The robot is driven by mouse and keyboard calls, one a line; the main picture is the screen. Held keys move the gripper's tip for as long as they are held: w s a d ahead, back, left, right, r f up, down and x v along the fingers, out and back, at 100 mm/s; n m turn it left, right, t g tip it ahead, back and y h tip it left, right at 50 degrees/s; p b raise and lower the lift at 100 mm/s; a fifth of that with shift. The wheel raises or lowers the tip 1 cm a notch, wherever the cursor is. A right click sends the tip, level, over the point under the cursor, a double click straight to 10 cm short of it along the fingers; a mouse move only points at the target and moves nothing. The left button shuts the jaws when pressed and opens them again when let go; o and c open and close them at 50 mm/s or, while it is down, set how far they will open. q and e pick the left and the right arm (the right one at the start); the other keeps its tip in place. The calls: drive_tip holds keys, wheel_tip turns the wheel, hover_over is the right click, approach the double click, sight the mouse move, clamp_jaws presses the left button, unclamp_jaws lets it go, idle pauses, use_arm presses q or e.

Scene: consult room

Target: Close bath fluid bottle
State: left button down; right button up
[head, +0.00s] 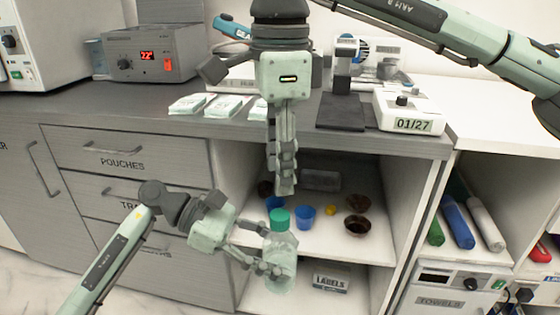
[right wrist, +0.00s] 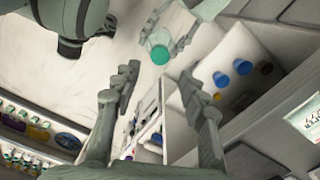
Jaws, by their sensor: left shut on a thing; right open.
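The clear bottle (head: 281,262) stands about upright in front of the open shelf, held in the air. Its green cap (head: 280,218) sits on top; I cannot tell if it is tight. My left gripper (head: 268,264) is shut on the bottle's body from the left. My right gripper (head: 284,188) hangs pointing down, just above the cap and apart from it. In the right wrist view, the right gripper's fingers (right wrist: 160,72) are spread and empty, with the green cap (right wrist: 159,54) seen beyond them, between the tips.
Behind the bottle, the open shelf (head: 337,238) holds blue cups (head: 305,216), a small yellow thing (head: 331,210) and brown bowls (head: 357,225). A labels box (head: 331,278) is on the lower shelf. The counter edge (head: 380,142) runs behind my right gripper.

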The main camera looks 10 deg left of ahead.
sight(280, 214)
wheel_tip(280, 214, down, 8)
drive_tip(key=shift+f, duration=0.1)
idle(0.4)
clamp_jaws()
idle(0.3)
drive_tip(key=shift+o, duration=0.7)
unclamp_jaws()
